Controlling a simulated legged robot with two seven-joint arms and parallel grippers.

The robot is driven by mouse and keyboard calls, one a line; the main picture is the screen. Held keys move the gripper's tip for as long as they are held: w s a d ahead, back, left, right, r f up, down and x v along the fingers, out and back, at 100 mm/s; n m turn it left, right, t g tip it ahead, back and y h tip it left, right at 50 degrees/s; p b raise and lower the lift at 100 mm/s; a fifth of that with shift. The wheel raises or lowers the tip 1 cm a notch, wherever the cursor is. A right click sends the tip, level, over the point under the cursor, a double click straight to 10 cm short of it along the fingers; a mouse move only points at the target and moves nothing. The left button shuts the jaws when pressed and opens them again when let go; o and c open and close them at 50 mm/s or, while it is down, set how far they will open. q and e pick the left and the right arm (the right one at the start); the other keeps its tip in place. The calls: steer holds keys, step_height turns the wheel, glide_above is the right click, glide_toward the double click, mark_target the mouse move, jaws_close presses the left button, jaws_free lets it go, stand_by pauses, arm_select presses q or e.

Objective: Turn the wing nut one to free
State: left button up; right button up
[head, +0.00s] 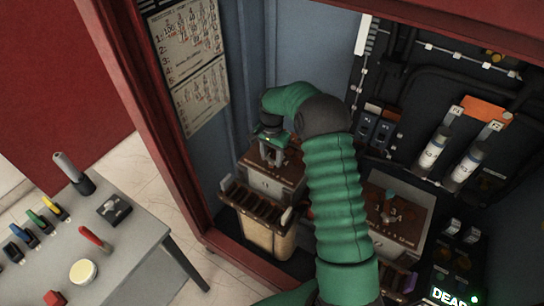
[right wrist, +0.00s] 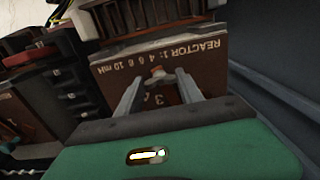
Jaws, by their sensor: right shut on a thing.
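My right gripper (head: 272,158) reaches down onto the brown top panel of a reactor box (head: 285,185) inside the red cabinet. In the right wrist view, the two grey fingers (right wrist: 158,88) are shut on a small wing nut (right wrist: 158,73), of which only a pale, reddish bit shows between them. The brown panel (right wrist: 190,58) there reads "REACTOR 1: 4 6 8 10 mH". The gripper hides the nut in the head view. A second brown panel (head: 408,218) with its own small knob (head: 390,205) lies to the right. My left gripper is not in view.
The red cabinet frame (head: 165,130) stands close on the left. Fuse-like cylinders (head: 433,151) and black cables line the back wall at right. A grey table (head: 130,245) with coloured switches and a red-handled tool (head: 95,238) stands outside at left.

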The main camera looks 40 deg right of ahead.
steer(key=shift+d, duration=0.1)
steer(key=shift+c, duration=0.8)
steer(key=shift+r+n, duration=0.1)
steer(key=shift+n, duration=0.2)
steer(key=shift+r+n+p, duration=0.15)
steer(key=shift+n+p, duration=0.65)
steer(key=shift+n, duration=0.1)
steer(key=n+p, duration=0.2)
steer(key=n, duration=0.2)
steer(key=shift+w, duration=0.1)
steer(key=n+p, duration=0.1)
steer(key=n, duration=0.4)
steer(key=shift+w+n+p, duration=0.1)
steer(key=shift+n+p, duration=0.45)
steer(key=shift+n, duration=1.65)
steer(key=o, duration=1.1)
steer(key=shift+c, duration=0.2)
steer(key=o, duration=0.3)
steer(key=shift+f, duration=0.25)
